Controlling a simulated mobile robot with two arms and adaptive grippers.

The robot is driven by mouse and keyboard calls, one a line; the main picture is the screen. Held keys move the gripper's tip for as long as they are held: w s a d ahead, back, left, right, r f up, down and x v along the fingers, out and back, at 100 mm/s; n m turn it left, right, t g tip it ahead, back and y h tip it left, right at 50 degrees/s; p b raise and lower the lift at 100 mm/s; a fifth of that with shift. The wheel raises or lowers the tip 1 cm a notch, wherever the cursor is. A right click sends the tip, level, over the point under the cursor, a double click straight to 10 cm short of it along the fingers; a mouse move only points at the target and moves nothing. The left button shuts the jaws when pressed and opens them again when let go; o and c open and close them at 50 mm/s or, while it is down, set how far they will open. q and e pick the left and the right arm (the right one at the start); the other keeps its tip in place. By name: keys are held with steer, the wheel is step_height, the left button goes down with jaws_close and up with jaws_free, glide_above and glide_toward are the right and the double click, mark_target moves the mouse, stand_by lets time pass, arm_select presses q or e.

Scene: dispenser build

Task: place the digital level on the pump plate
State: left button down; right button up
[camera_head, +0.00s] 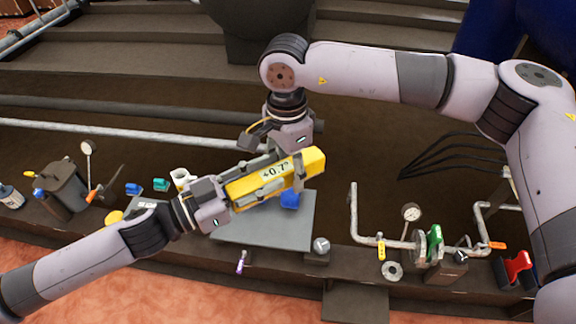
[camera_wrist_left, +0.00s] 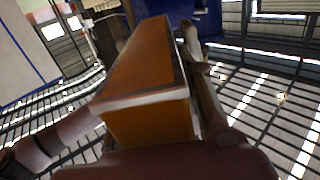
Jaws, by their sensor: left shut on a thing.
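The digital level (camera_head: 272,177) is a yellow bar with a display reading +0.7°. My left gripper (camera_head: 262,179) is shut on it, with the fingers along its sides. In the left wrist view the level (camera_wrist_left: 150,75) looks orange-brown and lies between the fingers (camera_wrist_left: 190,60). The pump plate (camera_head: 265,232) is a flat grey plate below the level in the picture. The level appears tilted above it, its right end higher; the gap cannot be judged. My right gripper (camera_head: 278,150) points down just behind the level. Its fingertips are partly hidden, so its opening is unclear.
A blue part (camera_head: 290,200) shows at the plate's back right, beneath the level. A round gauge (camera_head: 411,212), pipework (camera_head: 365,238) and a green-handled valve (camera_head: 435,240) stand to the right. A dark pot (camera_head: 64,188) and small blue (camera_head: 133,188) and teal (camera_head: 161,185) parts lie left.

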jaws_close()
arm_select(q)
steer(key=c, duration=1.1)
jaws_free()
steer(key=shift+o, duration=0.2)
